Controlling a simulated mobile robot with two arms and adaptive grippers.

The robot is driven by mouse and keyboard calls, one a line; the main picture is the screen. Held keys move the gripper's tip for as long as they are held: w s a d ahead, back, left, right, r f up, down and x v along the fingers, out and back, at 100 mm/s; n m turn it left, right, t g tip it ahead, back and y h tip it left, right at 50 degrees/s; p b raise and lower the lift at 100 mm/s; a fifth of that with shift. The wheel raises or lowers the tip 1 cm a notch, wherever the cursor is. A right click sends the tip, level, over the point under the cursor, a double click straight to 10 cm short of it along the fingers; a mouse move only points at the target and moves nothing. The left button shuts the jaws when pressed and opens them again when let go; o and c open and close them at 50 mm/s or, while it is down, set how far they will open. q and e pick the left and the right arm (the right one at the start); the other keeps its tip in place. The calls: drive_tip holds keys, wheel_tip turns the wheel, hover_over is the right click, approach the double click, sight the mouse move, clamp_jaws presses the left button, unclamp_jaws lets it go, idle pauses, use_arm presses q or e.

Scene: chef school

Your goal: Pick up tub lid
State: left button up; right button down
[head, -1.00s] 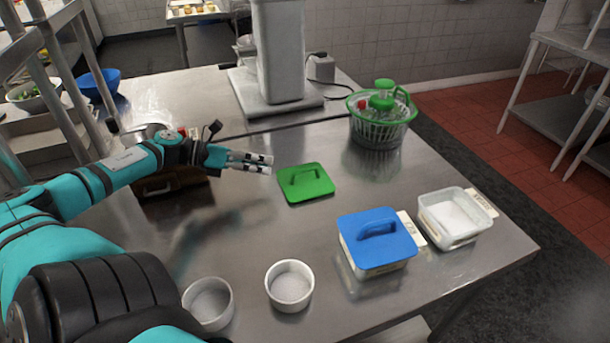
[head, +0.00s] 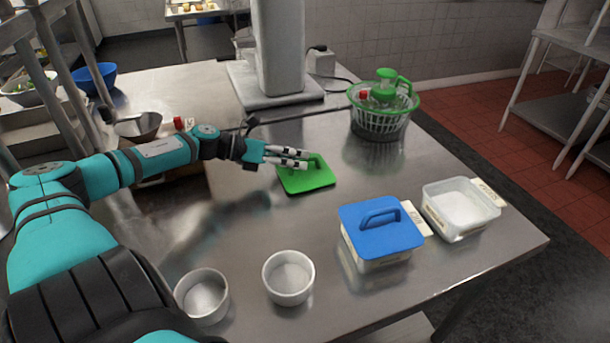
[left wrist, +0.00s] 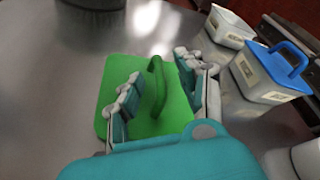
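A green lid (head: 318,181) with a raised handle lies flat on the steel table. It also shows in the left wrist view (left wrist: 122,70), with its handle (left wrist: 158,88) standing between my fingers. My left gripper (head: 304,158) is open at the lid's handle, its fingers on either side of it and not closed on it. Whether a finger touches the handle I cannot tell. A second lid, blue (head: 380,236) with a handle, sits on a labelled tub (head: 372,264) to the front right. My right gripper is not in view.
An open white tub (head: 460,222) stands right of the blue-lidded tub. Two white bowls (head: 289,298) are at the front. A green salad spinner (head: 380,125) and a grey stand (head: 275,95) are behind. Bare table surrounds the green lid.

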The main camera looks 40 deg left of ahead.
sight(318, 174)
use_arm(q)
drive_tip(key=shift+x, duration=1.4)
drive_tip(key=shift+c, duration=0.2)
clamp_jaws()
